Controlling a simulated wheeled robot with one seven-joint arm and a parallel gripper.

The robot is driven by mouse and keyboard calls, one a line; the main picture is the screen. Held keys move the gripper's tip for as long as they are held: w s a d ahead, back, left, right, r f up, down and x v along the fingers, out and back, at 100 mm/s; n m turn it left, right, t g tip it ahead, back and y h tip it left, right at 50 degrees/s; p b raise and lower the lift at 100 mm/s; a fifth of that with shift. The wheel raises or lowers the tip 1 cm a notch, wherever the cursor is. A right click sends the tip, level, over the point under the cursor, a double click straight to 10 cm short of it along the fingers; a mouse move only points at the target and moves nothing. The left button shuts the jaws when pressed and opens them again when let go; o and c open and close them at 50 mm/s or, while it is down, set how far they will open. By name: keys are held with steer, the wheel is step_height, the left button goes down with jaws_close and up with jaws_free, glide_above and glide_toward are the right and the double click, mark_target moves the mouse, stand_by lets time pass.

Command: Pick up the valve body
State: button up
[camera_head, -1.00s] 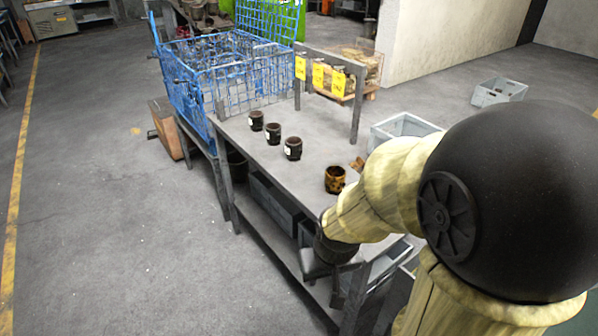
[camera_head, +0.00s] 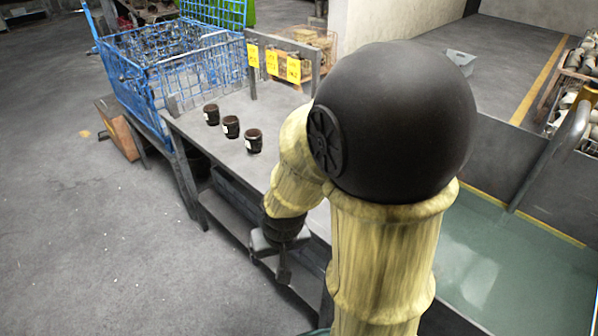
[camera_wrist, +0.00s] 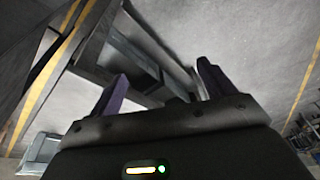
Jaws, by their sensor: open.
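Three dark cup-shaped parts with white labels stand in a row on the grey table (camera_head: 272,112): the far one (camera_head: 211,115), the middle one (camera_head: 231,127) and the near one (camera_head: 254,141). I cannot tell which part is the valve body. A brownish-yellow cup-shaped part seen earlier on the table is now hidden behind my arm. My gripper (camera_head: 277,258) hangs beside the table's near long side, apart from the parts. In the wrist view its two purple-grey fingers (camera_wrist: 162,76) are spread with nothing between them.
A blue wire basket (camera_head: 175,60) stands at the table's far end. A grey frame with yellow tags (camera_head: 271,63) rises from the table behind the parts. A lower shelf (camera_head: 232,212) runs under the tabletop. The floor left of the table is open.

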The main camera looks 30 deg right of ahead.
steer(key=w+d+f+m+t+y+p, duration=0.1)
steer(key=w+f+m+t+p, duration=0.1)
steer(key=w+m+p, duration=0.5)
steer(key=w+d+f+m+t+y+p, duration=0.1)
steer(key=w+m+t+p, duration=0.2)
steer(key=m, duration=0.7)
steer(key=w+d+r+m+t+h+p, duration=0.1)
steer(key=d+r+m+t+h+p, duration=0.4)
steer(key=m, duration=1.6)
steer(key=d+r+h+p, duration=0.1)
steer(key=d+r+p, duration=0.3)
steer(key=d, duration=0.2)
steer(key=shift+w+r, duration=0.15)
steer(key=shift+w, duration=0.2)
steer(key=shift+w+d, duration=0.15)
steer(key=p+x, duration=0.2)
steer(key=x, duration=0.9)
steer(key=shift+w, duration=0.25)
steer(key=shift+w+d+f, duration=0.1)
steer(key=shift+w+f, duration=0.05)
steer(key=shift+f, duration=0.2)
